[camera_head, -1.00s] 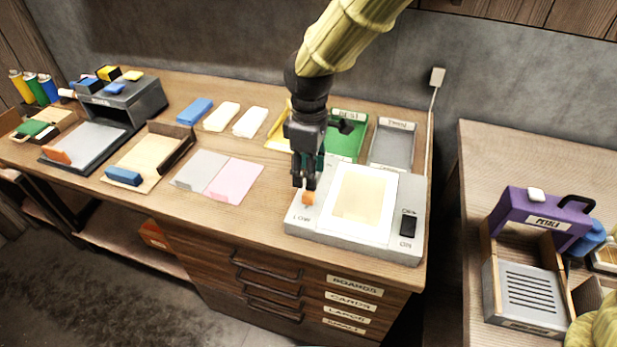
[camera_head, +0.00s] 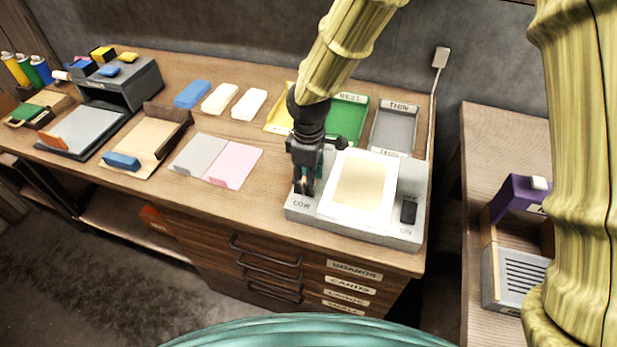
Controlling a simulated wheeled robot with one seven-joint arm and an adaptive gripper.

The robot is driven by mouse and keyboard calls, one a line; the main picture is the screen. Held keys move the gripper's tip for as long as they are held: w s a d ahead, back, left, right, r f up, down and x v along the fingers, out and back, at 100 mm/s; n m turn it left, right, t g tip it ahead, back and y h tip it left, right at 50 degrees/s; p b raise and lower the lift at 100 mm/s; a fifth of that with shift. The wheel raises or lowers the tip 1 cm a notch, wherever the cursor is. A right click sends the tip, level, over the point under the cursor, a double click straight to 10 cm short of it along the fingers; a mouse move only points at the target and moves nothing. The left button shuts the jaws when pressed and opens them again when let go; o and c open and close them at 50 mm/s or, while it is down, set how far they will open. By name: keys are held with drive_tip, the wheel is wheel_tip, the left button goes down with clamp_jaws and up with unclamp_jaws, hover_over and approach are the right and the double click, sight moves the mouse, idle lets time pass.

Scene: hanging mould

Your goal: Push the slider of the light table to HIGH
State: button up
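The light table (camera_head: 412,238) is a pale grey box at the right end of the wooden bench, with a bright cream panel (camera_head: 362,182) on top. A LOW label (camera_head: 301,204) is at its front left corner. My gripper (camera_head: 304,188) points down over the table's left edge, just behind that label, where the slider runs. The orange slider knob is mostly or wholly hidden by my fingers, so contact and its exact position cannot be told. The HIGH end of the track is hidden behind my gripper. The finger opening is too small to read.
A black rocker switch (camera_head: 408,211) with an ON label is on the table's right side. Green (camera_head: 347,118) and grey (camera_head: 394,128) trays stand behind. Grey and pink cards (camera_head: 231,168) lie to the left. My large arm links fill the right side of the view.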

drive_tip(key=shift+f, duration=0.3)
drive_tip(key=shift+c, duration=0.2)
clamp_jaws()
drive_tip(key=shift+w+d+r, duration=0.1)
drive_tip(key=shift+w, duration=0.2)
drive_tip(key=w, duration=0.2)
drive_tip(key=w+d+p, duration=0.1)
drive_tip(key=w, duration=0.1)
drive_tip(key=w+d+p, duration=0.1)
drive_tip(key=w, duration=0.1)
drive_tip(key=shift+w, duration=0.25)
drive_tip(key=shift+o, duration=0.2)
unclamp_jaws()
drive_tip(key=shift+w+d, duration=0.1)
drive_tip(key=shift+w, duration=0.05)
